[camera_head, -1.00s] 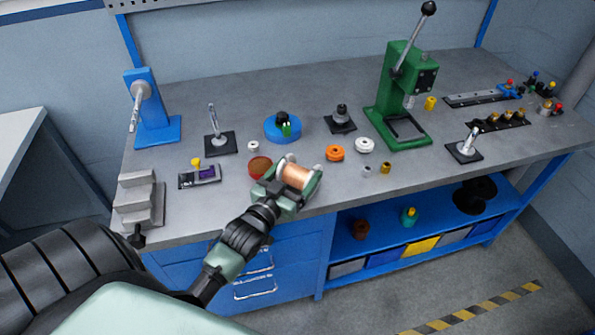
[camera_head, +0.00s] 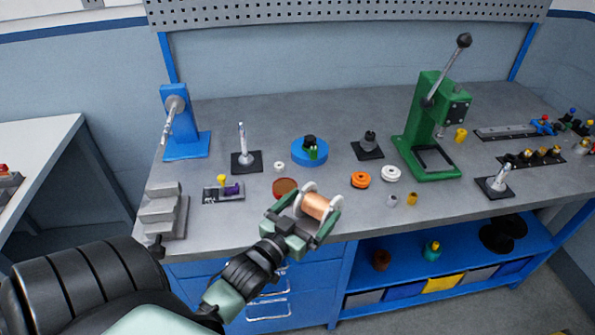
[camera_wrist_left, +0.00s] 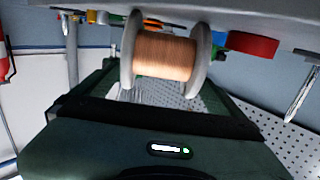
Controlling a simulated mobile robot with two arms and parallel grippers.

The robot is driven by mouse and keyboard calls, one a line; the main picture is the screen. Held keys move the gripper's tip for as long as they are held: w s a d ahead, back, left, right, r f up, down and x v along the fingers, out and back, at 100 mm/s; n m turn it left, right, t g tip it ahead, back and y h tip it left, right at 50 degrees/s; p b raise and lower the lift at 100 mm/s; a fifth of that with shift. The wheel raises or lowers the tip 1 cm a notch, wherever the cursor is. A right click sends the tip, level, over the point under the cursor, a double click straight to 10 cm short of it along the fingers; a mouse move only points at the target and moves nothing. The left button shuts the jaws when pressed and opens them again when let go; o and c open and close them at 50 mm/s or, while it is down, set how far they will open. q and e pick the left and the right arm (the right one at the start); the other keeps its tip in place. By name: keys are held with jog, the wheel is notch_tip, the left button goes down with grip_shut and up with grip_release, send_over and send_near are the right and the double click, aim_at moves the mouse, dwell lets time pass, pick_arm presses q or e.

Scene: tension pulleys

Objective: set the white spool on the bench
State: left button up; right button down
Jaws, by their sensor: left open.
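The white spool (camera_head: 317,205) has pale flanges and copper-coloured winding. It lies on its side between the fingers of my left gripper (camera_head: 312,210), near the bench's (camera_head: 330,150) front edge. The left wrist view also shows the spool (camera_wrist_left: 165,55) across the space in front of the palm. My left gripper is open, with a finger beyond each end of the spool. I cannot tell whether the fingers touch it or whether it touches the bench top. My right gripper is not in view.
A dark red disc (camera_head: 285,187) is just left of the spool; orange (camera_head: 361,180) and white (camera_head: 391,173) rings are to its right. A green press (camera_head: 435,125), blue stand (camera_head: 183,130) and grey stepped block (camera_head: 165,210) also stand on the bench.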

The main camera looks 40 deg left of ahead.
pick_arm(q)
jog(key=s+b, duration=0.1)
jog(key=s, duration=0.6)
jog(key=shift+d+r, duration=0.2)
jog(key=shift+d, duration=0.1)
jog(key=shift+s, duration=0.15)
